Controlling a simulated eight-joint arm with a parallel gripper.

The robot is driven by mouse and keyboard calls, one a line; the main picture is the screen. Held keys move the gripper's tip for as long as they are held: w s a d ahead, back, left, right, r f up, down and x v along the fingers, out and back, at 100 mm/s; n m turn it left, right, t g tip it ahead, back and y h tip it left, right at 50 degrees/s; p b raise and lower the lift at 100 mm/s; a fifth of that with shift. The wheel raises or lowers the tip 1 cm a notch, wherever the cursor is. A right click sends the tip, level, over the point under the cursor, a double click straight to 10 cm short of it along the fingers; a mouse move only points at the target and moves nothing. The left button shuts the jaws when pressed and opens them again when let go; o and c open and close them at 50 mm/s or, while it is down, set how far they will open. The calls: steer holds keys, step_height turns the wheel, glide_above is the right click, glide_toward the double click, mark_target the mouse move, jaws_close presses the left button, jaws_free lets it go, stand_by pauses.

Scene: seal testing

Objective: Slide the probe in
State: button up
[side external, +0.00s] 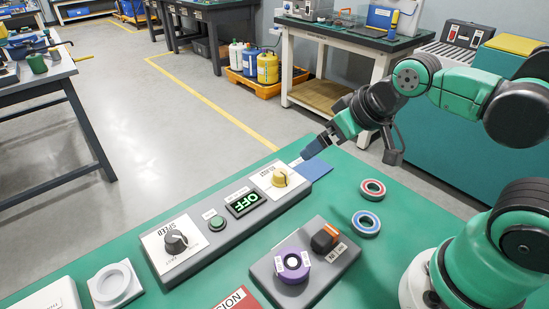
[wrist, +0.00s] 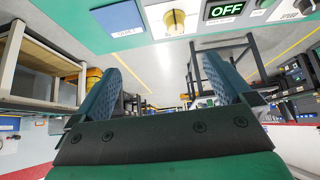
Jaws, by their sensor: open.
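I cannot make out for certain which thing is the probe. My gripper (side external: 308,156) reaches down from the right to the far end of the grey control panel (side external: 205,257), close to the cream-yellow knob (side external: 279,178). In the wrist view my gripper (wrist: 165,72) has its two blue fingers wide apart with nothing between them. The cream-yellow knob (wrist: 174,22) shows beyond the fingers, near the top edge. A smaller grey box (side external: 325,272) carries a purple ring (side external: 292,266) and a black knob with an orange mark (side external: 325,238).
The panel display (side external: 246,203) reads OFF, beside a green button (side external: 217,223) and a black SPEED knob (side external: 175,241). A red ring (side external: 372,189) and a blue ring (side external: 366,223) lie on the green table. A blue pad (side external: 316,169) lies beyond the panel. A white block (side external: 115,285) stands front left.

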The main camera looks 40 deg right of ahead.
stand_by(0.3)
steer(key=shift+s+a+f+n, duration=0.1)
steer(key=shift+a+n, duration=0.05)
steer(key=shift+n, duration=0.15)
steer(key=c, duration=0.5)
steer(key=n+g, duration=0.7)
steer(key=n, duration=0.9)
glide_above(332, 229)
steer(key=f, duration=0.4)
steer(key=shift+w+f, duration=0.25)
steer(key=shift+w, duration=0.1)
steer(key=shift+s+f+n, duration=0.15)
steer(key=shift+s+n, duration=0.2)
steer(key=shift+n, duration=0.35)
steer(key=shift+f, duration=2.7)
jaws_close()
